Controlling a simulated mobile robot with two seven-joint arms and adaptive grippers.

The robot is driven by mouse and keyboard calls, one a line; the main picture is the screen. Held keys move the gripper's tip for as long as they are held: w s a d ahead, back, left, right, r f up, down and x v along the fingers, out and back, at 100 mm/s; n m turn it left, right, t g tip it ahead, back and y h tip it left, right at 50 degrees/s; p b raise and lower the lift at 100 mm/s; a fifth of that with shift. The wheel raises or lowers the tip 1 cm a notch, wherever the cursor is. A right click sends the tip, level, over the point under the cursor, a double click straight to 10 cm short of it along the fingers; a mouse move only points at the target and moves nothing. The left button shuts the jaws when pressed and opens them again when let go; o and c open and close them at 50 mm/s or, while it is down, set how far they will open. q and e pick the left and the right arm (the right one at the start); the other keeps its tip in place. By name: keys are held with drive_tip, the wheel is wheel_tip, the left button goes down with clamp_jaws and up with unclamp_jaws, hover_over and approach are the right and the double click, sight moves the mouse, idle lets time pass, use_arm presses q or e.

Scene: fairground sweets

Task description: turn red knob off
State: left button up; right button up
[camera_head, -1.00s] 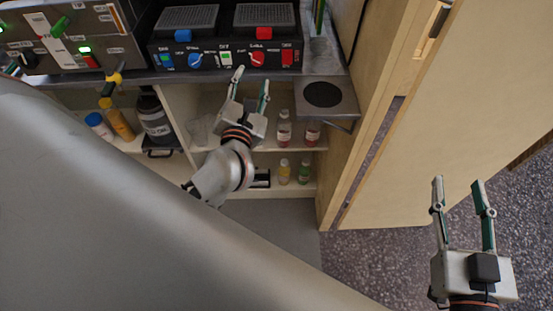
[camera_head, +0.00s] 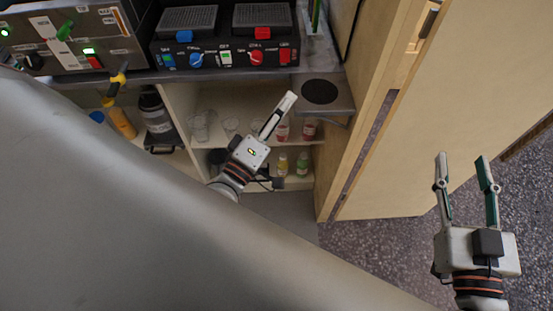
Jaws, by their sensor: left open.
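The red knob (camera_head: 257,58) is a small round dial with a pale mark, on the front panel of the right-hand black machine (camera_head: 263,20) at the top centre. A blue knob (camera_head: 196,60) is to its left on the same panel. My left gripper (camera_head: 287,103) is below and right of the red knob, apart from it, pointing up and right. It is turned side-on, so its fingers overlap; it holds nothing visible. My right gripper (camera_head: 466,160) is open and empty over the speckled floor at the right.
Shelves below the counter hold cups (camera_head: 199,126) and small bottles (camera_head: 302,164). A round black plate (camera_head: 320,91) juts out on the right of the counter. A tall wooden panel (camera_head: 450,100) stands to the right. A large dark bottle (camera_head: 156,118) stands left.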

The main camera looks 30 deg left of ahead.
use_arm(q)
drive_tip(key=s+d+f+m+g+h+p, duration=0.1)
drive_tip(key=s+d+f+m+g, duration=0.1)
drive_tip(key=s+f+m+g, duration=0.2)
drive_tip(key=s+d+f+m+g+h+p, duration=0.1)
drive_tip(key=s+f+m+g, duration=0.3)
drive_tip(key=f+m, duration=0.7)
drive_tip(key=shift+s+d+f+p, duration=0.3)
drive_tip(key=shift+s+d+f, duration=0.6)
drive_tip(key=shift+f, duration=1.65)
use_arm(e)
drive_tip(key=shift+r, duration=2)
use_arm(q)
drive_tip(key=shift+s+a, duration=0.2)
drive_tip(key=shift+a, duration=0.05)
